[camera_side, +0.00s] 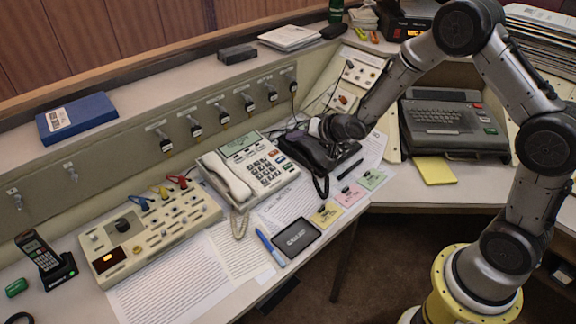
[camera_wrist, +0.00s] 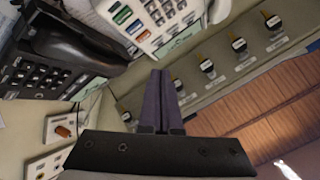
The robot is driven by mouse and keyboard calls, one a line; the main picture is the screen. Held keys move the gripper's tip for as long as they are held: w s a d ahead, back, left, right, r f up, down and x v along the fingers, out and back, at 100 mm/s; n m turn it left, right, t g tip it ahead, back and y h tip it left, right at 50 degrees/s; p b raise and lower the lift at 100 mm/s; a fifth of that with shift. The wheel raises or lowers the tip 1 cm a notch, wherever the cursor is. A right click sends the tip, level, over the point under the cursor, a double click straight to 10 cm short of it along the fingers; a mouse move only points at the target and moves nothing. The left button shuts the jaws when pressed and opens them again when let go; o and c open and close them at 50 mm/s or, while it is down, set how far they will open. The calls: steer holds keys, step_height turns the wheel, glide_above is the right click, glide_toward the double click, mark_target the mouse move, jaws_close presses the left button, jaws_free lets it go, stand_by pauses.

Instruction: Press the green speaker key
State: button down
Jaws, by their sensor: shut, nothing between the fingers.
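The white desk phone (camera_side: 240,168) stands mid-console, its corded handset on its left side.
A black phone (camera_side: 318,156) stands just right of the white phone; it also shows in the wrist view (camera_wrist: 62,45). Several plugs (camera_side: 249,103) hang on the sloped panel behind. A beige switch box (camera_side: 150,232) lies left. Papers and coloured notes lie in front.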

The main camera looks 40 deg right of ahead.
steer(key=shift+f, duration=0.1)
steer(key=shift+w+f, duration=0.25)
steer(key=shift+f, duration=1.15)
steer(key=shift+w+f, duration=0.2)
steer(key=shift+f, duration=1.25)
steer(key=shift+w+f, duration=0.25)
steer(key=shift+f, duration=1.15)
steer(key=shift+f, duration=0.1)
steer(key=shift+w+f, duration=0.1)
steer(key=shift+f, duration=0.2)
steer(key=shift+f, duration=0.4)
steer(key=shift+r, duration=0.8)
steer(key=shift+s+r, duration=0.25)
steer(key=shift+r, duration=1)
steer(key=shift+s+r, duration=0.25)
steer(key=shift+r, duration=1)
